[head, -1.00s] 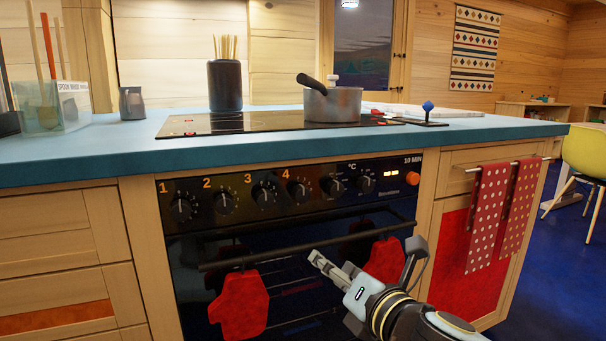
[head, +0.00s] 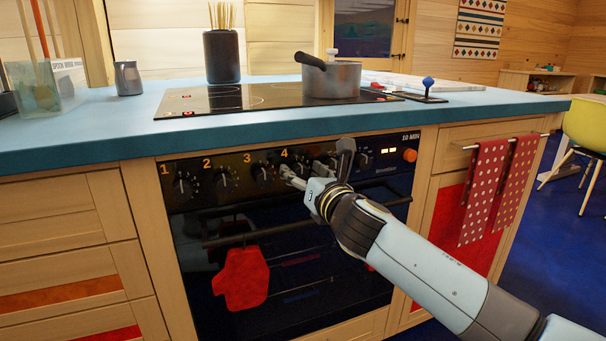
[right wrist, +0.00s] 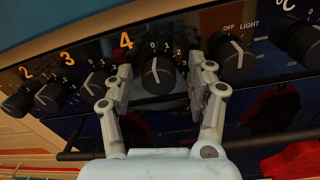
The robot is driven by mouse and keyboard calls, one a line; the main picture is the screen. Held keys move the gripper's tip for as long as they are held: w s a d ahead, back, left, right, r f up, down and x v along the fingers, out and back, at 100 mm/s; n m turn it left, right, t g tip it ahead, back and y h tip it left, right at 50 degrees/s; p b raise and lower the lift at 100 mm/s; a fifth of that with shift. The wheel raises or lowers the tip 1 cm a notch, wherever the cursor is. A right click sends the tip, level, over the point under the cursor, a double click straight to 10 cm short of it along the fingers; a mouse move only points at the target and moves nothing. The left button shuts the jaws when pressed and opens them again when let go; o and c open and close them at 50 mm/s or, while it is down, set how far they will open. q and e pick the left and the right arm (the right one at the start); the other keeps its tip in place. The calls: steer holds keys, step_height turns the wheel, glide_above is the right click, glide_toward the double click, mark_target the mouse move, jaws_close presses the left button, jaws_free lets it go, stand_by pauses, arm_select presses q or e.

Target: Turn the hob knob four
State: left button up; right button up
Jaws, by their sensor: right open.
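Hob knob four (right wrist: 158,76) is a round black knob on the oven's front panel, to the right of the orange 4. In the right wrist view its light pointer line stands roughly upright, near the 0 mark. In the head view knob four (head: 302,161) is partly hidden behind my right gripper (head: 304,174). My right gripper, also in the right wrist view (right wrist: 160,70), is open, with one finger on each side of knob four. I cannot tell whether the fingers touch it. My left gripper is not in view.
Knob three (head: 263,174) is to the left and the OFF/LIGHT knob (right wrist: 236,60) close to the right. The oven handle (head: 235,238) runs below, with a red mitt (head: 241,278) hanging there. A saucepan (head: 332,82) stands on the hob (head: 215,100) above.

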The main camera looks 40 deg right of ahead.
steer(key=c, duration=1.1)
steer(key=shift+c, duration=0.2)
